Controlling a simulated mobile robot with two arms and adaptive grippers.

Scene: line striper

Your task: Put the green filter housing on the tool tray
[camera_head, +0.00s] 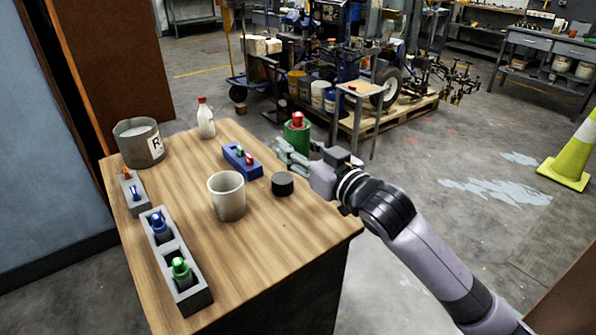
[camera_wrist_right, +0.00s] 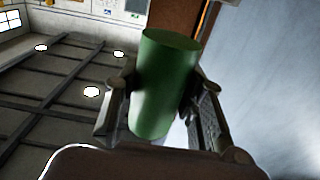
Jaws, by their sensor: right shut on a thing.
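The green filter housing (camera_head: 303,138) is an upright-looking green cylinder past the table's right rear edge, with a red piece at its top. My right gripper (camera_head: 291,150) is shut on it, and my right arm comes in from the lower right. In the right wrist view the housing (camera_wrist_right: 165,85) sits between the two fingers, slightly tilted. I cannot tell for sure which thing is the tool tray. A metal stand with a flat top (camera_head: 362,89) is behind the gripper, beside the machine. My left gripper is not in view.
A cone (camera_head: 570,160) stands right.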

